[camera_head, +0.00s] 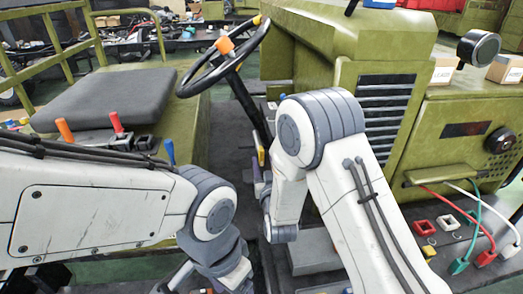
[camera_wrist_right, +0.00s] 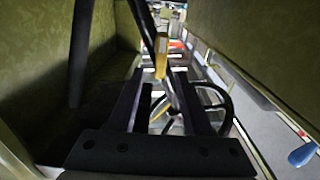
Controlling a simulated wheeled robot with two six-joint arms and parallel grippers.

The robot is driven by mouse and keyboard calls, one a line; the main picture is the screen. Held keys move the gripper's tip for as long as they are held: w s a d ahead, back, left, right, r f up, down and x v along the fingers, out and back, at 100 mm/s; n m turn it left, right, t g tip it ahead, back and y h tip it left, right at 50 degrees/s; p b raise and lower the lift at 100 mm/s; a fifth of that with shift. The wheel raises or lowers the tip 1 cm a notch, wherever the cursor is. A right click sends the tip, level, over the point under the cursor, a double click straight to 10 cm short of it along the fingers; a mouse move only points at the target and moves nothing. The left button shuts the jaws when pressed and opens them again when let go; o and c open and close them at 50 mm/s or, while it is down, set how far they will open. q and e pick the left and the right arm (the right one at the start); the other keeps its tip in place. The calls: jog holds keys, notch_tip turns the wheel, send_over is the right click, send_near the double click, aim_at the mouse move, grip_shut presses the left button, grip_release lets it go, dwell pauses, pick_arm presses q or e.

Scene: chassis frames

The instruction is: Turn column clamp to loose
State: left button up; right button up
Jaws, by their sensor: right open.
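The steering column (camera_head: 245,103) slopes down from a black steering wheel (camera_head: 190,75) that has an orange knob on its rim. A small yellow-orange piece, apparently the column clamp's lever (camera_head: 261,156), sits low on the column. In the right wrist view this lever (camera_wrist_right: 161,58) lies just beyond and between my fingertips. My right gripper (camera_wrist_right: 160,73) is open, with a finger on each side of the line to the lever. Contact cannot be told. In the head view the right gripper (camera_head: 262,182) is small and partly hidden by my arm. My left gripper is out of view below.
A dark seat (camera_head: 105,97) and levers with orange, red and blue knobs stand at the left. The green hood (camera_head: 345,35) and a panel with red, white and green cables (camera_head: 468,215) are at the right. Green body walls flank the right gripper closely.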

aim_at(262, 155)
jog(key=w, duration=0.3)
jog(key=w+p, duration=0.1)
jog(key=w, duration=0.1)
jog(key=shift+w+a, duration=0.1)
jog(key=shift+a, duration=0.3)
grip_shut()
